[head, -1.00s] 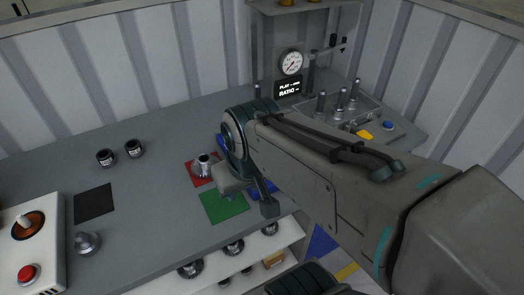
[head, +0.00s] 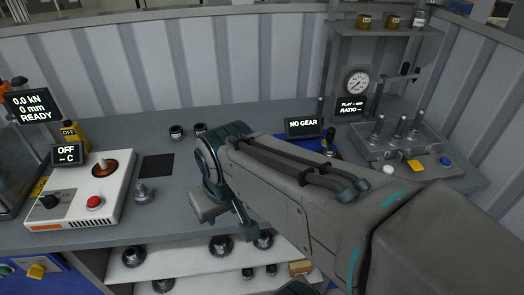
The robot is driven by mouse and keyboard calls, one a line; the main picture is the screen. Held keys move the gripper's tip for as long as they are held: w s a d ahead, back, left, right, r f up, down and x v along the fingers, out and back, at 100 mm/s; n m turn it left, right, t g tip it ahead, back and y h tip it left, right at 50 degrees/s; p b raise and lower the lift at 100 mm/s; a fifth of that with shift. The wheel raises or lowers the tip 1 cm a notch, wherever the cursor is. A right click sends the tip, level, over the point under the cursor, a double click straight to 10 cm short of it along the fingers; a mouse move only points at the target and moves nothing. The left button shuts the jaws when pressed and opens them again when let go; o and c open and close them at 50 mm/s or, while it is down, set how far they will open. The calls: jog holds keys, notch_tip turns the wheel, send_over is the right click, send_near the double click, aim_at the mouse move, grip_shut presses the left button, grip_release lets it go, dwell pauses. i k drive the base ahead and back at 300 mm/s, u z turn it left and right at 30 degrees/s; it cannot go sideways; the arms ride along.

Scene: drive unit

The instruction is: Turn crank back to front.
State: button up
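I cannot pick out the crank for certain. A blue device with a dark upright handle (head: 329,146) stands beside the "NO GEAR" display (head: 303,127), mostly hidden behind my arm. A small dark lever (head: 411,70) sticks out near the round dial gauge (head: 355,82) at the back right. My gripper (head: 228,222) hangs over the front of the grey bench, left of the blue device and apart from it. Its fingertips are partly hidden by my wrist, and I see nothing held in it.
A grey fixture with several upright pegs (head: 400,140) stands at the right. A white control box (head: 75,197) with a red button is at the left. Two dark cylinders stand near a black square (head: 157,166). A shelf (head: 130,262) below holds several metal parts.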

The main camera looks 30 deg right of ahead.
aim_at(329, 152)
jog(key=u, duration=0.75)
jog(key=k, duration=0.9)
jog(key=z, duration=1.55)
jog(key=i, duration=1)
